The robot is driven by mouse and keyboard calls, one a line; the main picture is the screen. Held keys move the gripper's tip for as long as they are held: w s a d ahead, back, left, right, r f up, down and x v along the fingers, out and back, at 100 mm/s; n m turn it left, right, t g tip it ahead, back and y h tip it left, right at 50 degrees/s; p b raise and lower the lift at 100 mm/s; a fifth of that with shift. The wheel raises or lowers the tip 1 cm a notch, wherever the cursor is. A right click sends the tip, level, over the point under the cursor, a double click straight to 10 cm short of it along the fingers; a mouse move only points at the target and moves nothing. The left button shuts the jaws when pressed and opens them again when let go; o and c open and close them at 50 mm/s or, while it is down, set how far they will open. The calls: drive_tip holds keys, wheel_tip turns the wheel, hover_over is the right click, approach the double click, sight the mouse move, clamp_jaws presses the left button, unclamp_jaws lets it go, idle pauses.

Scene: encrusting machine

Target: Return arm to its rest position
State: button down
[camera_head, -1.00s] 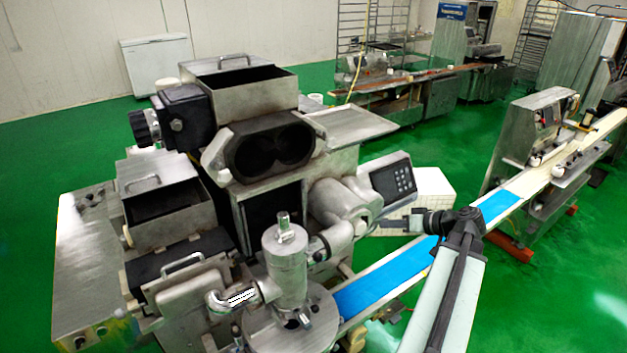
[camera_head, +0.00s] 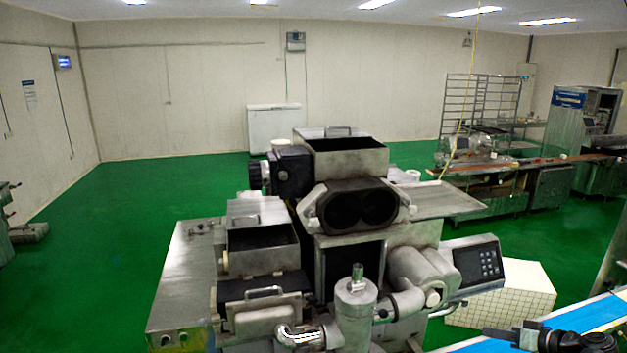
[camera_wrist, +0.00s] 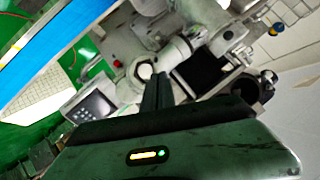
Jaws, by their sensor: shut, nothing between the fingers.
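My gripper (camera_head: 488,332) shows at the lower right edge of the head view, with part of my dark wrist beside it. The rest of my arm is cut off below the frame. In the wrist view my gripper (camera_wrist: 158,84) is shut, its two dark fingers together with nothing between them. It points towards the encrusting machine, which fills the middle of the head view (camera_head: 365,205). I cannot tell the exact gap between my fingers and the machine.
The machine's control panel (camera_head: 477,263) and the blue conveyor belt (camera_head: 585,318) lie near my gripper. A pale tiled box (camera_head: 515,290) stands behind the belt. A white chest freezer (camera_head: 274,127) stands at the back wall.

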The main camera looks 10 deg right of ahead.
drive_tip(key=w+a+f+n+g+y+b, duration=0.15)
drive_tip(key=w+a+f+b, duration=0.3)
drive_tip(key=a, duration=0.55)
drive_tip(key=w+a+f+n+g+y+b, duration=0.15)
drive_tip(key=w+a+f+n+b, duration=0.3)
drive_tip(key=a, duration=0.55)
drive_tip(key=w+a+f+n+g+y+b, duration=0.15)
drive_tip(key=w+a+f+b, duration=0.25)
drive_tip(key=w+a+f, duration=0.45)
drive_tip(key=s+a+f+g+h+b, duration=0.1)
drive_tip(key=s+a+f+g+b, duration=0.2)
drive_tip(key=a, duration=0.4)
drive_tip(key=s+a+f+n+g+h+b, duration=0.1)
drive_tip(key=a+f+b, duration=0.1)
drive_tip(key=a+f, duration=0.35)
drive_tip(key=s+a+f+g+h+b, duration=0.1)
drive_tip(key=a+f+g+b, duration=0.2)
drive_tip(key=a, duration=0.5)
wheel_tip(320, 180, down, 5)
drive_tip(key=s+a+h+b, duration=0.1)
drive_tip(key=s+h+b, duration=0.1)
drive_tip(key=s+h, duration=0.1)
drive_tip(key=d+m, duration=0.2)
drive_tip(key=d+m+h, duration=0.1)
drive_tip(key=d, duration=0.1)
drive_tip(key=d+m+h, duration=0.1)
drive_tip(key=d+m, duration=0.1)
drive_tip(key=shift+s+m+p, duration=0.35)
drive_tip(key=shift+p, duration=0.05)
